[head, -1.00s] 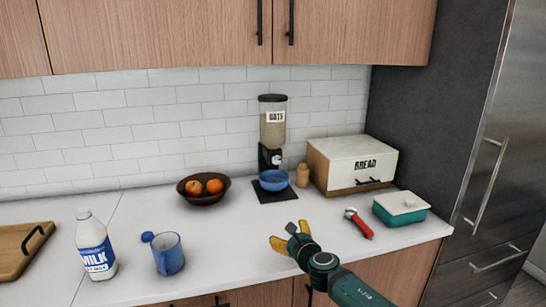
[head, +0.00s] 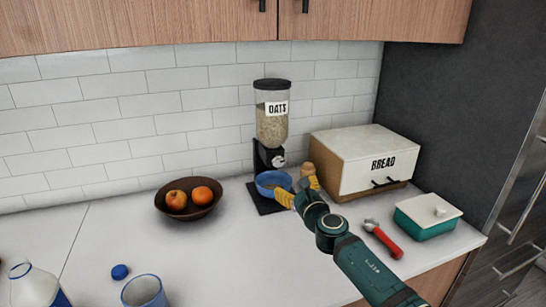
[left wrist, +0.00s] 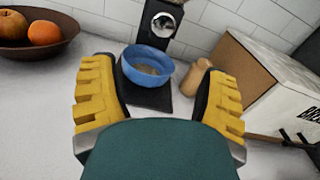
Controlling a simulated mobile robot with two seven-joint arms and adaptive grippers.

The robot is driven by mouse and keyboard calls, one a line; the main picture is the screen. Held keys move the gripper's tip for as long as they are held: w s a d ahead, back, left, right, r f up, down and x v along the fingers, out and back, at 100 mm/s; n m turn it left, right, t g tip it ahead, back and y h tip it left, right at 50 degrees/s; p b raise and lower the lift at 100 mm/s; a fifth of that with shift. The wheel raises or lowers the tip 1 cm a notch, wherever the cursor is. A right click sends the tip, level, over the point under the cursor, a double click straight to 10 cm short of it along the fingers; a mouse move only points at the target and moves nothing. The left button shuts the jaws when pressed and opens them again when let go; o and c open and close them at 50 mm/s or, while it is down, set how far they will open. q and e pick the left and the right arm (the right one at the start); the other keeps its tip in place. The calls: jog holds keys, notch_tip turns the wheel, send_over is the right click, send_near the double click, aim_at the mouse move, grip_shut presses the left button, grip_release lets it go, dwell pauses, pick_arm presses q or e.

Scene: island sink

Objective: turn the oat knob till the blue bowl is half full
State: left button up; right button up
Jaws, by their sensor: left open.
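The oats dispenser (head: 271,125) is clear with a black lid and stand, holding oats behind its label. Its round silver knob (head: 278,161) sits low on the front and also shows in the left wrist view (left wrist: 163,22). The blue bowl (head: 268,184) stands upright on the black base below; in the left wrist view (left wrist: 148,80) some beige oats show in its bottom. My left gripper (head: 299,188) has yellow fingers, open and empty, in front of the bowl. In the left wrist view the bowl lies between and beyond the spread fingers (left wrist: 157,88). I cannot tell whether they touch it.
A wooden shaker (head: 309,170) and the bread box (head: 362,165) stand right of the dispenser. A brown fruit bowl (head: 189,212) is to the left. A red-handled tool (head: 382,240) and green dish (head: 427,222) lie right of my arm. A mug (head: 145,291) and milk bottle (head: 34,286) are front left.

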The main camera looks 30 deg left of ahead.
aim_at(279, 163)
pick_arm(q)
jog(key=x, duration=0.9)
jog(key=b+x, duration=0.1)
jog(key=x, duration=0.4)
jog(key=shift+w+r, duration=0.3)
jog(key=shift+r, duration=0.1)
jog(key=c, duration=1.2)
